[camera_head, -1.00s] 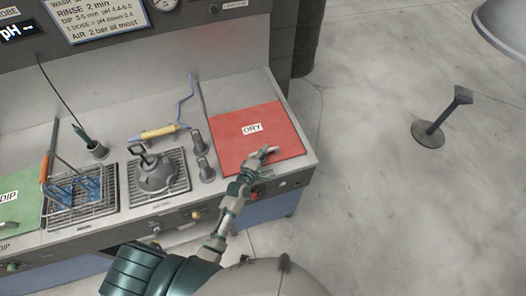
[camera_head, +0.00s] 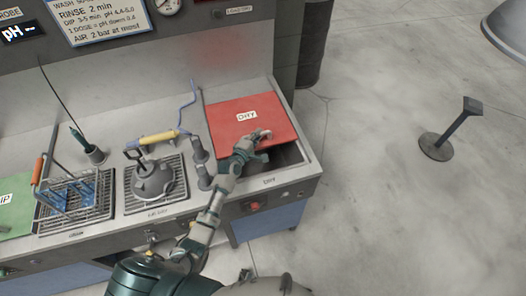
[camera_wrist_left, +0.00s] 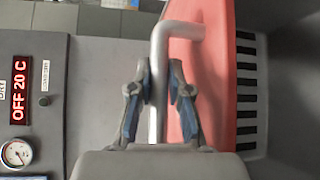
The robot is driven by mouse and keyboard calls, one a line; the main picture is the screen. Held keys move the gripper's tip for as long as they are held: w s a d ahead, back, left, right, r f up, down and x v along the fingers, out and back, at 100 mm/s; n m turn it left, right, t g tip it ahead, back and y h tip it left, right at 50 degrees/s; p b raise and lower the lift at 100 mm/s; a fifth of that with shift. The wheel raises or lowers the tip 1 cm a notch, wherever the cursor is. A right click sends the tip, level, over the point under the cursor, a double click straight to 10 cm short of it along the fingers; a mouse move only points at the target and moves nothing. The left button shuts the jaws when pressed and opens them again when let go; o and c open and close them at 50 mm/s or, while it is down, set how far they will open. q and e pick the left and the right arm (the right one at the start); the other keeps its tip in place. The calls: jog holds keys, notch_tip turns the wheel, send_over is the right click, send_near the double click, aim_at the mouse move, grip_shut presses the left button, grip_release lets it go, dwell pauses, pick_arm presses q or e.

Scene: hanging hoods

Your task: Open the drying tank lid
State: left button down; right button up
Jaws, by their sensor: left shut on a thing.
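The drying tank lid (camera_head: 247,113) is a red panel labelled DRY. It is raised at its front edge, and the dark tank opening (camera_head: 285,156) shows below that edge. In the left wrist view the red lid (camera_wrist_left: 215,80) stands beside a row of dark slots. My left gripper (camera_head: 262,138) is at the lid's front edge. In the wrist view its two fingers (camera_wrist_left: 158,100) are on either side of the lid's grey bent bar handle (camera_wrist_left: 160,60), shut on it. My right gripper is not in view.
A grey pot (camera_head: 153,180) sits on a grate left of the tank. A wire basket with blue items (camera_head: 75,190) is further left, by a green lid (camera_head: 15,210). A yellow-handled tool (camera_head: 158,138) lies behind. A stand (camera_head: 450,130) is on the open floor at right.

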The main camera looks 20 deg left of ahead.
aim_at(254, 128)
pick_arm(q)
jog(key=shift+w+a+f+b, duration=0.2)
jog(key=shift+w+a+b, duration=0.2)
jog(key=shift+w, duration=0.15)
jog(key=shift+w+a+f+b, duration=0.15)
jog(key=shift+w+a+b, duration=0.1)
jog(key=shift+w+a, duration=0.2)
jog(key=shift+w+a+b, duration=0.35)
jog(key=shift+w, duration=0.25)
jog(key=shift+w+a+r, duration=0.1)
jog(key=shift+w+a, duration=0.05)
jog(key=shift+w, duration=0.15)
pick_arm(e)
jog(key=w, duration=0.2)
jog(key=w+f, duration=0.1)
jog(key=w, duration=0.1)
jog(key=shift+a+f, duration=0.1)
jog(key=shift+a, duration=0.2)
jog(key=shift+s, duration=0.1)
pick_arm(q)
jog(key=c, duration=1.2)
grip_release()
jog(key=shift+c, duration=0.2)
jog(key=shift+o, duration=0.7)
jog(key=shift+a, duration=0.1)
jog(key=shift+r, duration=0.15)
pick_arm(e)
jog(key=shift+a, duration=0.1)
